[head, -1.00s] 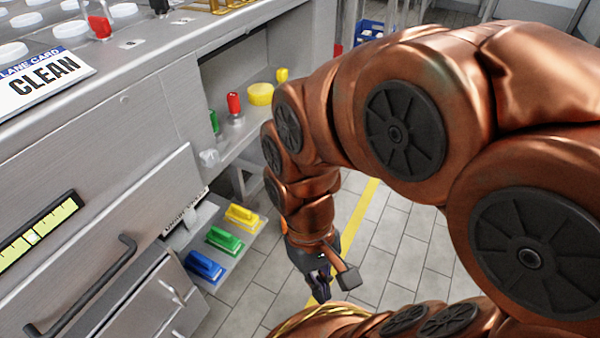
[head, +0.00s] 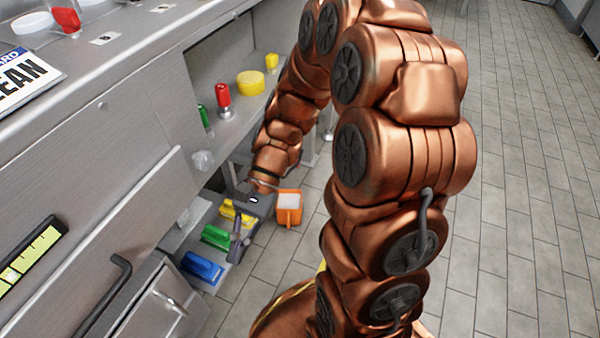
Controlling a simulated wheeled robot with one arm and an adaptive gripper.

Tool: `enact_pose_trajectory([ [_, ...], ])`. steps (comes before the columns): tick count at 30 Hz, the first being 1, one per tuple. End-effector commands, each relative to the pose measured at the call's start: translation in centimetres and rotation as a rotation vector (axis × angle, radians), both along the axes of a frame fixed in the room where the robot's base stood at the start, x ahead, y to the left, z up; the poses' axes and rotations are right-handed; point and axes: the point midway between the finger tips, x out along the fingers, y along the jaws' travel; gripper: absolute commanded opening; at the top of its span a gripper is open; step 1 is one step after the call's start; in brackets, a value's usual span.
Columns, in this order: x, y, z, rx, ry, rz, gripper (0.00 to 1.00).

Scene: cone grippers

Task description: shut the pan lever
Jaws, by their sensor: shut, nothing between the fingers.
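Three coloured handled blocks sit on a low grey shelf beside the cabinet: blue (head: 202,267), green (head: 216,237) and a partly covered yellow one (head: 228,211). A small silver lever (head: 170,300) is on the lower cabinet front. I cannot tell which part is the pan lever. My gripper (head: 238,246) is shut and empty, reaching down at the right edge of the low shelf, near the green and yellow blocks. It hides part of the yellow block; whether it touches anything is unclear.
An orange box with a white inside (head: 289,207) shows right beside my gripper. A dark bar handle (head: 105,295) sticks out from the cabinet front. The shelf above holds a red-topped bottle (head: 223,100) and a yellow round block (head: 250,83). The tiled floor at right is open.

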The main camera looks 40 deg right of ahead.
Motion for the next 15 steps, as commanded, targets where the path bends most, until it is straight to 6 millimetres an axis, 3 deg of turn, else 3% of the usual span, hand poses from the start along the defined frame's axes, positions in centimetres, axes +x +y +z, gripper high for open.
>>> enact_pose_trajectory([
  [8,5.9,-0.7,-1.3,0.167,0.228,-0.318,0.00],
  [15,11.3,-3.4,-3.1,0.316,0.423,-0.589,0.00],
])
